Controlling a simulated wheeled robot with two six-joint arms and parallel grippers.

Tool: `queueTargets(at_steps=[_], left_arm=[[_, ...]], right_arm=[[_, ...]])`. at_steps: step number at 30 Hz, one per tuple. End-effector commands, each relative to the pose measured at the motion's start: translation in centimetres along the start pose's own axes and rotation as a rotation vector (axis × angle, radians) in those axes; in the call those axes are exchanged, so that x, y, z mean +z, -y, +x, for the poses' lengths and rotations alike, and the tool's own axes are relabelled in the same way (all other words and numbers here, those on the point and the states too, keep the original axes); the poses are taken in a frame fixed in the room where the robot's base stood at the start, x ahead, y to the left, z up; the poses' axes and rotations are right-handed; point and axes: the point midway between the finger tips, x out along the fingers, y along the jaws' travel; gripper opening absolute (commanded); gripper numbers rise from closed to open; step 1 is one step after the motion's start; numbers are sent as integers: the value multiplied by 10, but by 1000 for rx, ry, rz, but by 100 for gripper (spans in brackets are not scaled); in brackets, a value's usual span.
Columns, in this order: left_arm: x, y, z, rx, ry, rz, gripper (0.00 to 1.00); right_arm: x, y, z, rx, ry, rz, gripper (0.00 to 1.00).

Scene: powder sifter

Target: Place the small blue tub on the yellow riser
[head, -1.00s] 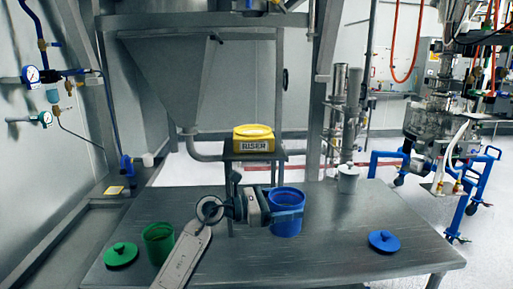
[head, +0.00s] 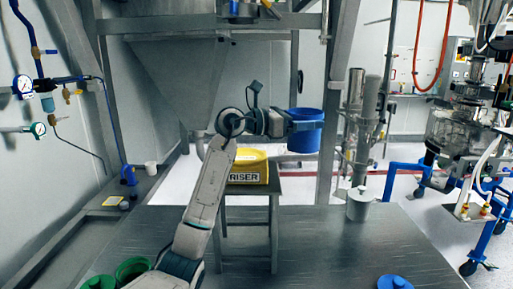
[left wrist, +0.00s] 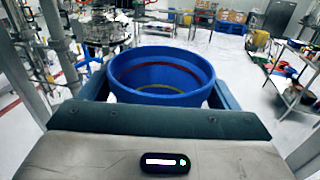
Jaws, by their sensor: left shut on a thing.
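The small blue tub (head: 304,136) is upright and open-topped, held in the air to the right of the yellow riser and higher than it. My left gripper (head: 303,125) is shut on the tub, with a finger on each side of it. The left wrist view shows the tub (left wrist: 162,98) between the two fingers (left wrist: 160,95). The yellow riser (head: 247,175), marked RISER, sits on a small raised metal stand (head: 278,186). My left forearm partly covers the riser's left side. My right gripper is not in view.
The metal table (head: 330,245) carries a blue lid (head: 394,282), a green tub (head: 132,268), a green lid (head: 98,283) and a white lidded pot (head: 358,204). A steel hopper and frame (head: 334,150) stand behind. The table's middle right is clear.

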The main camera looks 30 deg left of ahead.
Motion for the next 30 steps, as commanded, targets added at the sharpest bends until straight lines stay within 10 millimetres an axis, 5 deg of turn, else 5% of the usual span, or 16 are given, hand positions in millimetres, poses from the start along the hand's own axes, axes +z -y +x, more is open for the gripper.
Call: queueTargets(at_steps=[18,30], left_arm=[[-14,-77,-121,3,-4,0,58],[-40,-83,-132,1,-2,-3,58]], right_arm=[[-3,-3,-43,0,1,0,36],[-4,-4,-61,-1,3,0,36]])
